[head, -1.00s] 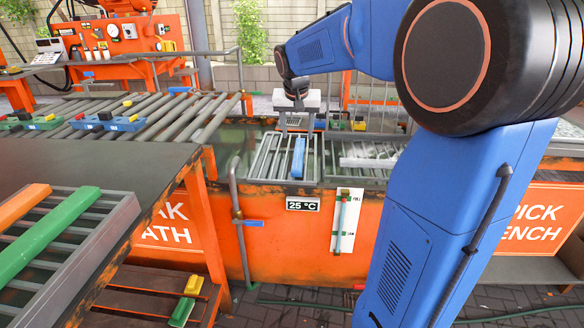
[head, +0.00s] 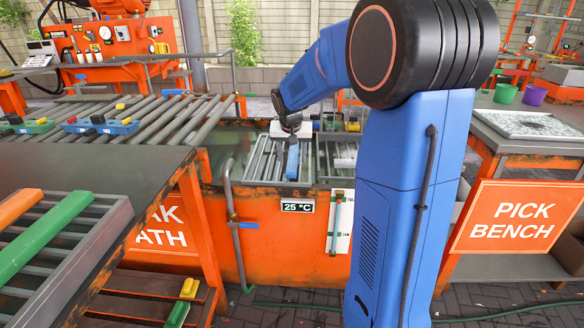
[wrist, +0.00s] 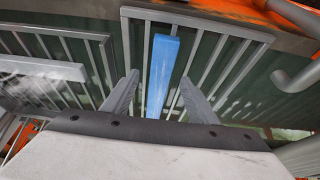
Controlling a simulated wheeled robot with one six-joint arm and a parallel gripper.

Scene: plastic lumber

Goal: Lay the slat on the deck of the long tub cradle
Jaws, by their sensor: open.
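A blue slat (head: 292,163) lies along the bars of a grey barred cradle (head: 262,158) set in the orange tub. In the wrist view the slat (wrist: 161,66) runs between my fingers, with the cradle frame (wrist: 205,22) around it. My gripper (head: 293,138) is over the slat. In the wrist view my gripper (wrist: 158,90) is open, one finger on each side of the slat; I cannot see either finger touching it. The fingertips are hard to make out in the head view. I cannot tell which cradle is the long one.
A second barred cradle stands to the right, with a pale bar (head: 345,163) across it, partly hidden by my arm. A green slat (head: 42,238) and an orange slat (head: 18,206) lie on a rack at left. A bent grey pipe (head: 229,200) rises at the tub's front.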

